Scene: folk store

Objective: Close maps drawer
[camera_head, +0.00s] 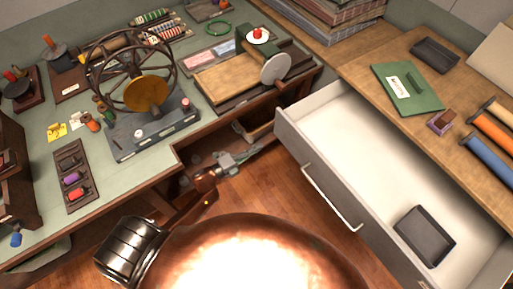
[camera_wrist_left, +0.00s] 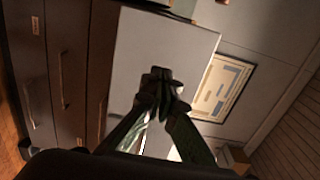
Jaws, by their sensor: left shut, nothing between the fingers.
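The drawer (camera_head: 375,150) is pulled well out from under the wooden counter on the right. Its inside is white, its front panel (camera_head: 322,172) is grey, and a bar handle (camera_head: 332,198) sits on that front. A dark tray (camera_head: 425,236) lies inside it. My left gripper (camera_head: 254,150) is shut and empty, left of the far end of the drawer front and apart from the handle. In the left wrist view my left gripper (camera_wrist_left: 162,78) shows shut fingers before a pale panel (camera_wrist_left: 165,45); I cannot tell whether they touch it. My right gripper is out of view.
A green worktable (camera_head: 55,110) with a wheeled device (camera_head: 135,85) stands on the left. The wooden counter (camera_head: 400,55) holds a green folder (camera_head: 407,88) and coloured rolls (camera_head: 490,135). Wooden floor (camera_head: 265,190) shows between them. Dark cabinet fronts with handles (camera_wrist_left: 62,80) show in the wrist view.

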